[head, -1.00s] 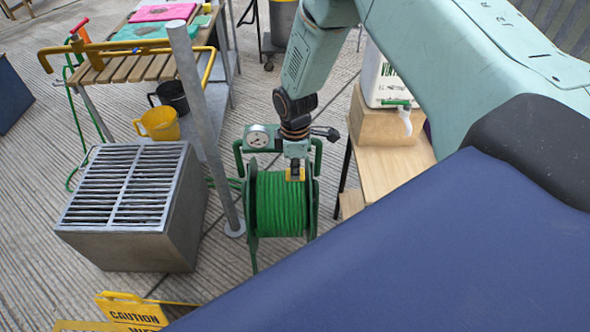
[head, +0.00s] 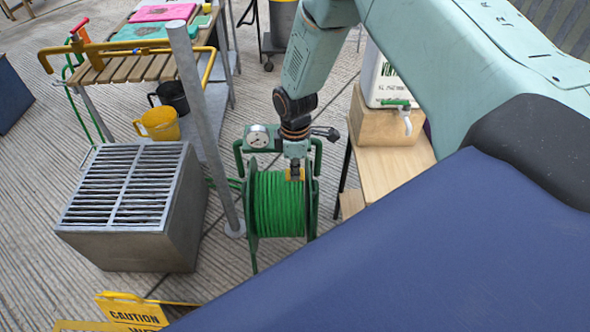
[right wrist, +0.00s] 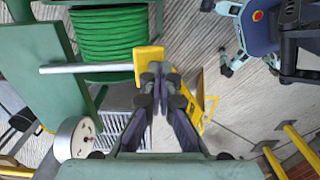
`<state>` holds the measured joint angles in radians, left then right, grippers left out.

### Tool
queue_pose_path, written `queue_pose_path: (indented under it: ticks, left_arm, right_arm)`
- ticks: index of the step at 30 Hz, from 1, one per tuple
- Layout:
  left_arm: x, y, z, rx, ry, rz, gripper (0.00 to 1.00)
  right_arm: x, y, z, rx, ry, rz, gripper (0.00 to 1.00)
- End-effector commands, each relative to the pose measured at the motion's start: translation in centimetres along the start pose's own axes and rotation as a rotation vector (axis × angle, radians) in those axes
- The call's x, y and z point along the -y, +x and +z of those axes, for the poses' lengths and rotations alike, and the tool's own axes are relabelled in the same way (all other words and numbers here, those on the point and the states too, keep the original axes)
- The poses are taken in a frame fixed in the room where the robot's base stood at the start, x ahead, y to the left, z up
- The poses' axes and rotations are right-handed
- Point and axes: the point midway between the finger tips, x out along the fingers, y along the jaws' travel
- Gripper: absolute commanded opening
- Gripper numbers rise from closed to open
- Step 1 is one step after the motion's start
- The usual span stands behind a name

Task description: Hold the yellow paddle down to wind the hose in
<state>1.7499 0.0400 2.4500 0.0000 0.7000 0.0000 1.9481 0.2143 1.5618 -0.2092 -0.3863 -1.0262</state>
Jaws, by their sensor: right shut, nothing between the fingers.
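The hose reel (head: 311,205) stands upright on the floor mid-picture in the head view, with green hose (head: 280,205) wound thickly on its drum. The drum also shows at the top of the right wrist view (right wrist: 108,40). The yellow paddle (right wrist: 148,62) sits at the end of a pale rod beside the drum. In the head view the paddle (head: 288,175) is partly hidden by my right gripper (head: 295,172). That gripper is shut and empty, pointing down, its tips at the paddle and seemingly pressing against it. My left gripper is out of view.
A dial gauge (head: 258,136) tops the reel. A grey post (head: 200,120) and a grated box (head: 125,220) stand left. A wooden table (head: 400,165) with a white container stands close right. A yellow caution sign (head: 132,312) lies in front.

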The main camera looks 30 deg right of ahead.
Motion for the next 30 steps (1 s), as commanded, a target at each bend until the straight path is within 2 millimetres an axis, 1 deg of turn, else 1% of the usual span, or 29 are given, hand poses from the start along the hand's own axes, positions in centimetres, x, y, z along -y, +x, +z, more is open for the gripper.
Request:
queue_pose_path:
  ticks: [13,24,26,30]
  left_arm:
    - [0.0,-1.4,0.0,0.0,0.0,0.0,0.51]
    - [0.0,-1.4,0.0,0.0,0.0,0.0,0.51]
    - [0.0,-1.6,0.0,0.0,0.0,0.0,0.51]
    - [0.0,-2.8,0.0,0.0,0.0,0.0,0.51]
  right_arm:
    - [0.0,-1.6,0.0,0.0,0.0,0.0,0.0]
    - [0.0,-1.7,0.0,0.0,0.0,0.0,0.0]
    - [0.1,-1.9,0.0,0.0,0.0,0.0,0.0]
    - [0.3,-3.2,-0.1,0.0,0.0,0.0,0.0]
